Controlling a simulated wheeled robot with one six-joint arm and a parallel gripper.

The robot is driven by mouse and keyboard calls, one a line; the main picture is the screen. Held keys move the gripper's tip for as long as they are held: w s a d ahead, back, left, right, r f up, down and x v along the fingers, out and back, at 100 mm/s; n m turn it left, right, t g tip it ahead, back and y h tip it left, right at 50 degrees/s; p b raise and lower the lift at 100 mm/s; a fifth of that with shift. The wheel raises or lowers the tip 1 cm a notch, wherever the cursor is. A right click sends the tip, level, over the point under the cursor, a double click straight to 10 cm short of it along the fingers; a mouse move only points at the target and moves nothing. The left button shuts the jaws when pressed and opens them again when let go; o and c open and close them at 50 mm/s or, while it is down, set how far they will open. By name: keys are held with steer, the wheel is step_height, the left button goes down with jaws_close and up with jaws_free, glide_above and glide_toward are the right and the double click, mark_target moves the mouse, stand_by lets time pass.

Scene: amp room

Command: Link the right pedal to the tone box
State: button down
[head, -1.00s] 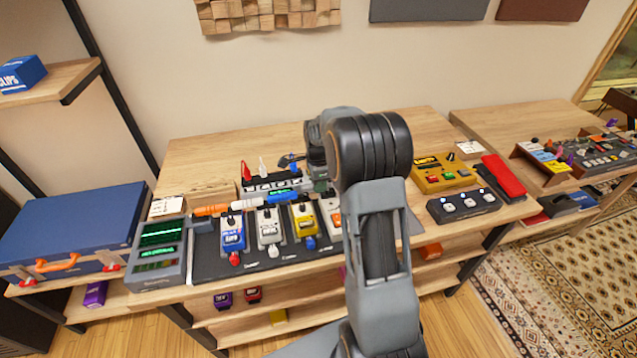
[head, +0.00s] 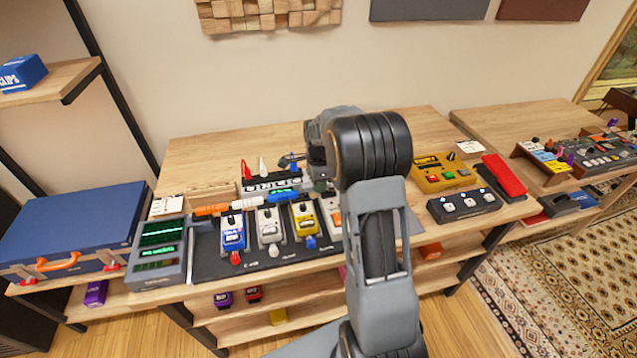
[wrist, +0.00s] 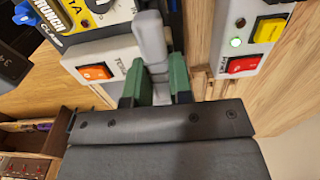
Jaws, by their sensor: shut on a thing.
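My gripper (wrist: 152,88) has green fingertips and is shut on a grey plug-like piece (wrist: 150,38), which points up the picture. The piece lies over or beside a white box (wrist: 112,55) with an orange switch and a label that seems to read "TONE". Whether it is seated in a socket cannot be told. Right of the fingers is another white box (wrist: 250,35) with a green light, a yellow button and a red switch.
A yellow pedal (head: 305,217), a white pedal (head: 268,225) and a blue pedal (head: 233,230) stand in a row on a dark mat. An orange, white and blue stick-like item (head: 235,206) lies behind them. A yellow box (head: 428,182) and a black footswitch (head: 465,207) stand right.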

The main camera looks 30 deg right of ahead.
steer(key=shift+f+b, duration=0.5)
steer(key=shift+f, duration=0.4)
stand_by(1.3)
steer(key=c, duration=0.5)
jaws_free()
steer(key=shift+r, duration=0.15)
steer(key=shift+r+p, duration=2.55)
steer(key=shift+r, duration=0.8)
